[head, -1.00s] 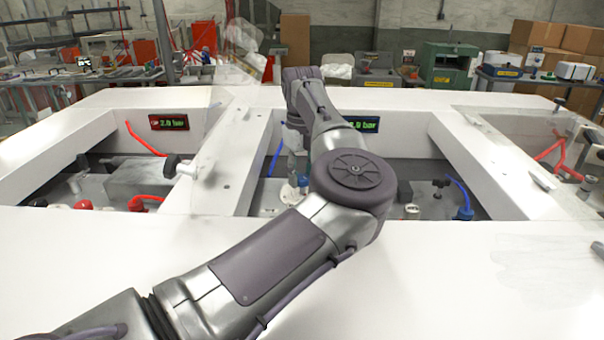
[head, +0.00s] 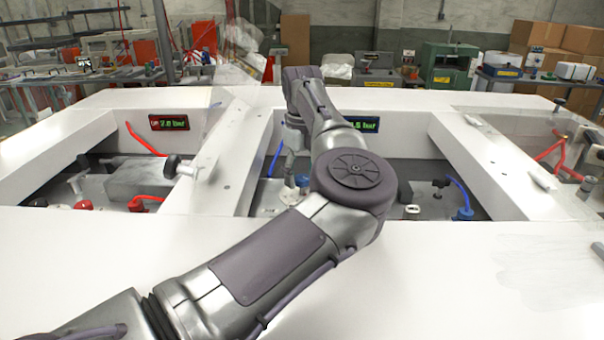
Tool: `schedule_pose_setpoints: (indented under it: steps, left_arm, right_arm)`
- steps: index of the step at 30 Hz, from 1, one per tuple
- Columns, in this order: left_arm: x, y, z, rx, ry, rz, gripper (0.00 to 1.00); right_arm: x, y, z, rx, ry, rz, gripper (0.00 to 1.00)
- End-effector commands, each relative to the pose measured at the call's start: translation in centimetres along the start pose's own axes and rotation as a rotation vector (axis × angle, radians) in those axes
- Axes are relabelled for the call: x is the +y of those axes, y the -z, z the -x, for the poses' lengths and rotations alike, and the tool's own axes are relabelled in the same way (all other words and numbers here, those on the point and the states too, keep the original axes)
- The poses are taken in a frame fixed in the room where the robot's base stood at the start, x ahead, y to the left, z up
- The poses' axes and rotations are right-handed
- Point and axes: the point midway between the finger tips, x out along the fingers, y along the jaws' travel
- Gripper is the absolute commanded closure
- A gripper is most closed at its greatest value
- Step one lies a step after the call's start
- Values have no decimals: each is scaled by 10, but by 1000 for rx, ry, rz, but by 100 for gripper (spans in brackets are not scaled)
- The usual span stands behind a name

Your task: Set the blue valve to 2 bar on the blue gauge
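The blue gauge (head: 366,124) is a small display on the far wall of the middle bay. My arm hides its left part; the visible part reads ".5 bar". A small blue part (head: 302,181), apparently the blue valve, shows low in the middle bay, mostly hidden by my arm. My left gripper (head: 291,170) points down into this bay, right beside the blue part. Its fingertips are too small and covered to tell whether they are open, shut or touching the valve. My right gripper is not in view.
A red gauge (head: 169,122) reads about 2.0 bar in the left bay, with a red valve (head: 83,204) and red hoses. Another blue fitting (head: 464,213) with a blue hose stands at the right of the middle bay. White frame beams (head: 205,165) wall the bays.

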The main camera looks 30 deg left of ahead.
Motion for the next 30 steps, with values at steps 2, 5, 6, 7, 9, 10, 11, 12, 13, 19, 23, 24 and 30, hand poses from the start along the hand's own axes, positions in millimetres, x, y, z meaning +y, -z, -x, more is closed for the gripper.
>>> schedule_pose_setpoints:
  steps: [2,5,6,7,9,10,11,12,13,19,23,24,30]
  left_arm:
    - [0,0,-1,1,-1,0,36]
    - [0,0,-1,2,-1,0,36]
    - [0,0,0,2,-1,0,36]
    - [0,0,1,1,-1,0,36]
    - [0,0,6,1,0,-1,36]
    - [0,0,9,1,0,-1,36]
    - [0,0,13,1,0,-1,36]
    - [0,0,19,1,0,-1,36]
    - [0,0,25,0,1,-1,36]
    - [0,-1,69,0,2,-1,36]
    - [0,-1,93,0,1,-1,36]
    - [0,-1,100,0,1,0,36]
    - [0,0,118,0,0,0,36]
  right_arm:
    - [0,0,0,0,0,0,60]
    - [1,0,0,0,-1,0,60]
    - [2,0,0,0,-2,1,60]
    - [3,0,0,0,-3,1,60]
    - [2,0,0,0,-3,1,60]
    - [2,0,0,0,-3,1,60]
    - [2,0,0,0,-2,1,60]
    - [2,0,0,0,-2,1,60]
    - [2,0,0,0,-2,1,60]
    - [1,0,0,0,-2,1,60]
    - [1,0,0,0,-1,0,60]
    - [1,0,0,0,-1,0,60]
    - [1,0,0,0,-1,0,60]
